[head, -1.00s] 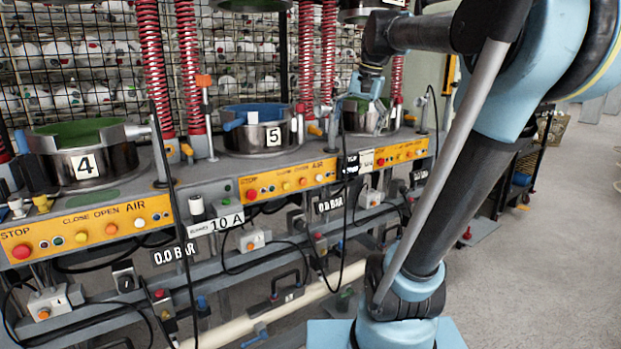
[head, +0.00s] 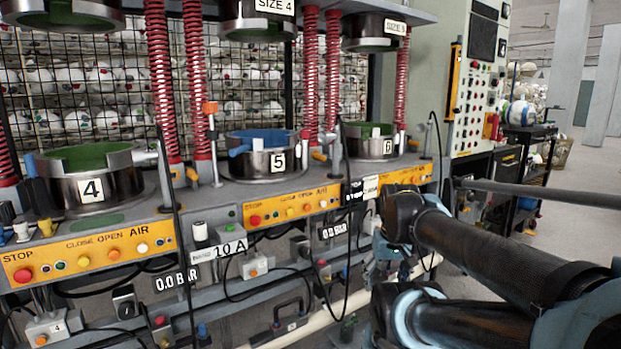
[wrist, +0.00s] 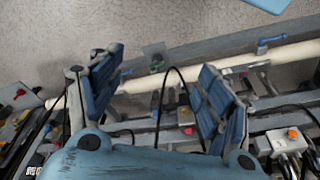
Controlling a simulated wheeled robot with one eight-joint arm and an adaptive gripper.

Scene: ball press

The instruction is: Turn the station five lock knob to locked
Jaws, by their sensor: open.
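The station five press is marked by a 5 plate (head: 278,161) on its steel pot. Below it is a yellow panel (head: 290,208). A small dark rotary knob on a grey box (head: 300,247) sits on the rail under that panel; it looks like the station five lock knob, but its setting is too small to read. In the wrist view my gripper (wrist: 161,65) is open and empty, its two blue-grey padded fingers wide apart above the lower rails and hoses. In the head view my arm is low at the right, and I cannot make out the fingers clearly.
A similar knob (head: 125,303) sits under station four. A box with an orange button (head: 254,267) and hanging black cables are near station five. A cream pipe (wrist: 190,72) runs low along the frame. Open floor (wrist: 50,45) lies beyond it.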

